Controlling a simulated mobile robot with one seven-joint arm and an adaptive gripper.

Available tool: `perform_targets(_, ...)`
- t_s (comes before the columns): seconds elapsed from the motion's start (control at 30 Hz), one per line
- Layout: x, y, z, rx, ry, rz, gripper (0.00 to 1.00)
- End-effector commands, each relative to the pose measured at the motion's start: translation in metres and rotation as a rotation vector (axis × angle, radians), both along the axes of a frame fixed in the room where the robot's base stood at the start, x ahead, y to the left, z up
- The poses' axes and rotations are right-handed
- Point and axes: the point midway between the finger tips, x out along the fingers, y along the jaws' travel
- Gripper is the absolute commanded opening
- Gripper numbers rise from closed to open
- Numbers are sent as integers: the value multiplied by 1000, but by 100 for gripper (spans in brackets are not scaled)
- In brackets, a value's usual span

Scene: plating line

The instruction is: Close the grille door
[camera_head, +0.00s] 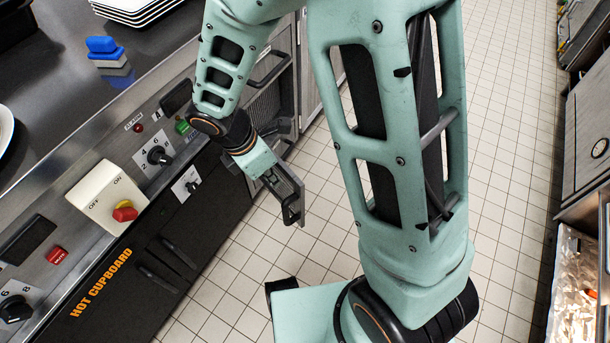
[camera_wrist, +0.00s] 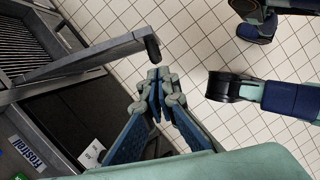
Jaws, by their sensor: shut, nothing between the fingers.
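The grille door (camera_wrist: 95,63) shows in the wrist view as a grey bar, seen nearly edge-on, standing out from the dark unit over the tiled floor. It looks open. Its free end carries a black piece, probably the handle (camera_wrist: 152,47). My gripper (camera_wrist: 157,76) is shut and empty, its blue-padded fingers together. The fingertips sit just below the door's free end in the picture, with a small gap showing; I cannot tell the depth between them. In the head view my gripper is beside the counter front, where door and fingers overlap and are hard to separate.
A slatted grille panel (camera_wrist: 22,42) lies beyond the door. Open tiled floor (camera_head: 500,130) lies to the right, with more equipment along the right edge. My own arm blocks the centre.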

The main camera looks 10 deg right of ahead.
Motion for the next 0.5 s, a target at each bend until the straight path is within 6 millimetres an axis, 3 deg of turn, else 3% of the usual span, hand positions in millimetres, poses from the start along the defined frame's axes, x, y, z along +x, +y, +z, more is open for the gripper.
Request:
perform_targets(0.17,-1,21,-13,43,9,55,0)
perform_targets(0.33,0,16,-35,41,11,54,0)
perform_targets(0.5,4,8,-71,39,13,55,0)
